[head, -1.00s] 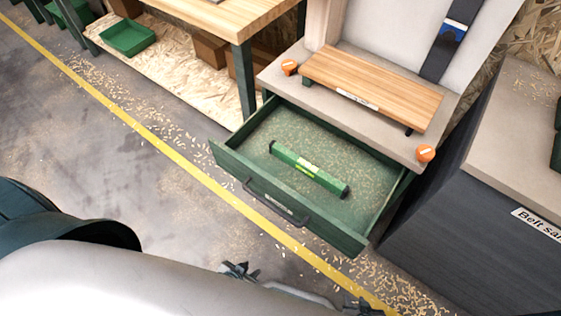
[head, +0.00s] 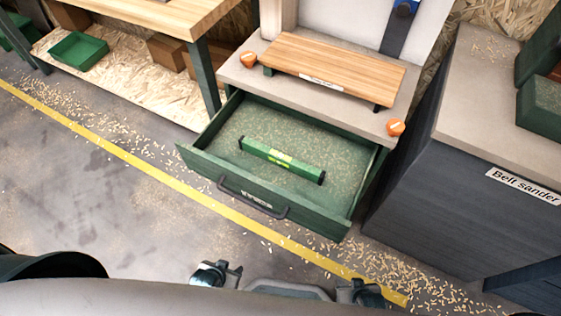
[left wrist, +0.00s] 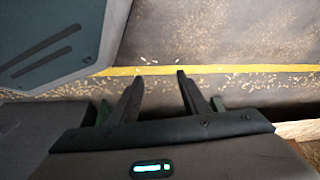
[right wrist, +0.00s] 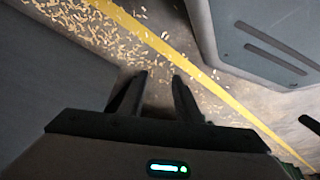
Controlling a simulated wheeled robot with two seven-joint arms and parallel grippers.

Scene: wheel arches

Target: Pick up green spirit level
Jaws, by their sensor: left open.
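The green spirit level (head: 281,160) lies flat in the open green drawer (head: 186,155), with a pale label in its middle and dark ends. My left gripper (head: 232,272) is at the bottom of the head view, in front of the drawer and apart from the level. In the left wrist view its fingers (left wrist: 160,78) are spread and empty above the floor. My right gripper (head: 366,291) is at the bottom, further right. In the right wrist view its fingers (right wrist: 160,76) are apart with nothing between them. Neither wrist view shows the level.
A wooden board (head: 335,68) stands on the ledge above the drawer, between orange knobs (head: 396,127). The belt sander cabinet (head: 450,200) is close on the right. A workbench (head: 165,15) stands at the back left. The floor in front, with a yellow line (head: 140,165) and shavings, is open.

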